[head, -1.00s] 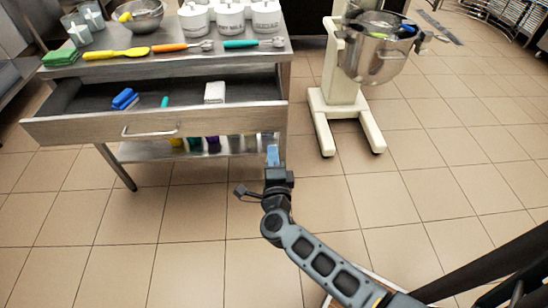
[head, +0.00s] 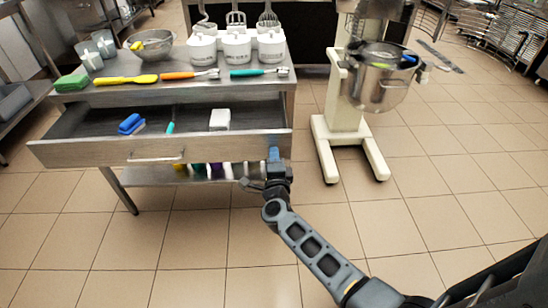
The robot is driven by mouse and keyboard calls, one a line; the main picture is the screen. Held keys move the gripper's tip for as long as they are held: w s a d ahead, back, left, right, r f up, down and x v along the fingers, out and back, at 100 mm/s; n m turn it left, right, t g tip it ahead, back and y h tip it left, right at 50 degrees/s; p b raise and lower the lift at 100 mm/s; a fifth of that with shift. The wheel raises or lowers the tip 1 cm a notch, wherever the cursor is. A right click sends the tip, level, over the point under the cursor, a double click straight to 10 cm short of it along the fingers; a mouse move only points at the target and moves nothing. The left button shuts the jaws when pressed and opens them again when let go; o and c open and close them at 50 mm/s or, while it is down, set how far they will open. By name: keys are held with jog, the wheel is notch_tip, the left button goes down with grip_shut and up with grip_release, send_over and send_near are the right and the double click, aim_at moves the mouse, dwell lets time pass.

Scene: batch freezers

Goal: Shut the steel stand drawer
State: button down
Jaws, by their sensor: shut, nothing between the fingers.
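The steel stand drawer (head: 80,151) is pulled out toward me from under the steel table top. Its front panel has a bar handle (head: 156,158) near the middle. Inside lie a blue brush (head: 131,124), a teal-handled tool (head: 171,121) and a white block (head: 220,119). My gripper (head: 273,147) is shut and empty. It overlaps the right end of the drawer front in the head view; whether it touches the panel I cannot tell.
On the steel stand (head: 215,88) are several white canisters, a steel bowl (head: 151,45), glass jars, a green sponge (head: 72,82) and utensils. Containers stand on its lower shelf. A mixer with a steel bowl (head: 378,85) stands to the right. The tiled floor in front is clear.

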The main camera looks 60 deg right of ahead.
aim_at(270, 120)
jog(key=shift+d, duration=0.1)
jog(key=b+x, duration=0.8)
jog(key=x, duration=1.3)
jog(key=shift+w+d+f+b, duration=0.15)
jog(key=shift+w+f+b, duration=0.05)
jog(key=shift+b, duration=0.2)
jog(key=shift+w+d+r+b, duration=0.1)
jog(key=shift+w+d+b, duration=0.2)
jog(key=shift+w+d, duration=0.15)
jog(key=shift+d+r, duration=0.2)
jog(key=shift+r, duration=0.05)
